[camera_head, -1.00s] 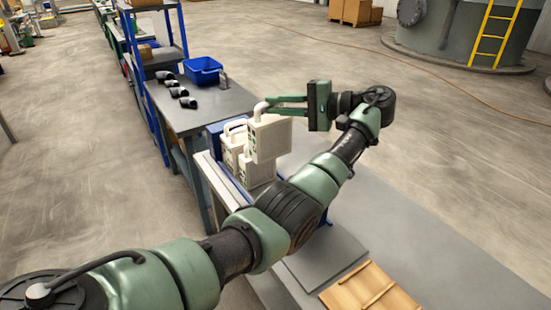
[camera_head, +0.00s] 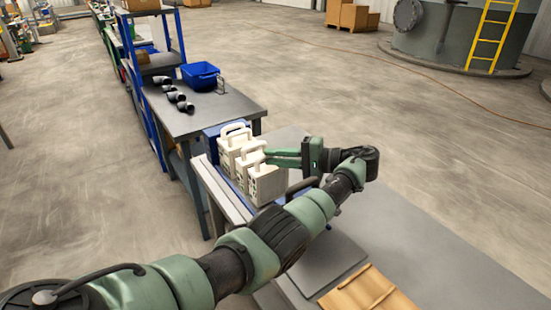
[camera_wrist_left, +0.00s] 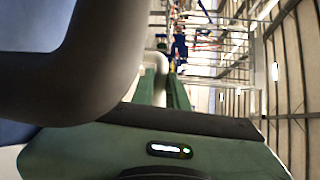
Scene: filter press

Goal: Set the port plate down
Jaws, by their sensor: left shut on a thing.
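The port plate (camera_head: 268,187) is a cream-white block with a loop handle, at the near end of a short row of similar cream plates (camera_head: 230,152) on the press. My left gripper (camera_head: 268,157) is shut on its handle from the right. The plate looks upright and level with the row; I cannot tell whether it touches the rails or its neighbour. In the left wrist view, the green fingers (camera_wrist_left: 163,92) close around the white handle (camera_wrist_left: 158,65); the plate body is hidden there. My right gripper is not in view.
The press has a pale side rail (camera_head: 222,190). Behind it, a grey bench (camera_head: 215,112) carries several black pipe elbows (camera_head: 178,96) and a blue bin (camera_head: 200,76). A wooden slatted board (camera_head: 368,290) lies at the front. My left arm crosses the foreground.

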